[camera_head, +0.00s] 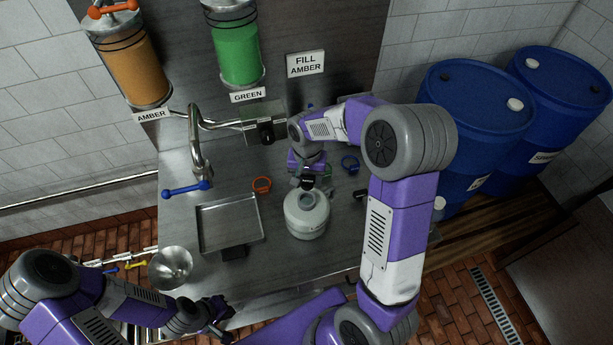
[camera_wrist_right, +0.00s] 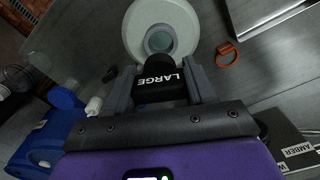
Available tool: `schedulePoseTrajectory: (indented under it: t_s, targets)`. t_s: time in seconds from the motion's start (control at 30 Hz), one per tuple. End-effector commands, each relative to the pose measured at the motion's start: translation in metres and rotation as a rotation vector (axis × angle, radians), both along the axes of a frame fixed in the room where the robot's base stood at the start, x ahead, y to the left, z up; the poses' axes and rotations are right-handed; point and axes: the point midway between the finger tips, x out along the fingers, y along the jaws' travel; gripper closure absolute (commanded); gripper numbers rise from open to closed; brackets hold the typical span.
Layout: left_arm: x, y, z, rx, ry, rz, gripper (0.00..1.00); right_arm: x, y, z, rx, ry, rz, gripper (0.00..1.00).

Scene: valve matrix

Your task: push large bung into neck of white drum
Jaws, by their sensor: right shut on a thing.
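The white drum (camera_head: 306,222) stands on the steel worktop, its round neck (camera_head: 308,199) facing up and open. In the right wrist view the drum (camera_wrist_right: 185,22) and its open neck (camera_wrist_right: 160,40) show beyond my fingertips. My right gripper (camera_head: 308,182) is shut on the large bung (camera_wrist_right: 160,85), a black piece marked LARGE, which also shows in the right wrist view between the fingers (camera_wrist_right: 160,88). The bung is close to the neck but not in it; its exact height is unclear. My left gripper (camera_head: 218,312) is low at the worktop's front, its finger opening unclear.
An orange ring (camera_head: 261,184) and a blue ring (camera_head: 350,164) lie near the drum. A square tray (camera_head: 228,224) is left of it, under a tap (camera_head: 198,160). A metal bowl (camera_head: 172,266) is at front left. Blue barrels (camera_head: 480,110) stand at right.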

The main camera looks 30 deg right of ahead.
Motion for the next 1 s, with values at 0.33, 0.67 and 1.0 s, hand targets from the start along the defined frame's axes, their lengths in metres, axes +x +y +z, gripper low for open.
schedulePoseTrajectory:
  t_s: [0.33, 0.67, 1.0]
  targets:
    - [0.000, 0.000, -0.017, 0.000, -0.001, 0.000, 1.00, 0.000, 0.000, -0.020, 0.000, 0.001, 0.001, 0.74]
    - [0.000, 0.000, -0.042, 0.000, -0.001, 0.000, 1.00, 0.000, 0.000, -0.051, 0.000, 0.001, 0.001, 0.74]
    - [0.000, 0.000, -0.047, 0.000, -0.001, 0.000, 1.00, 0.000, 0.000, -0.058, -0.001, 0.001, 0.001, 0.74]
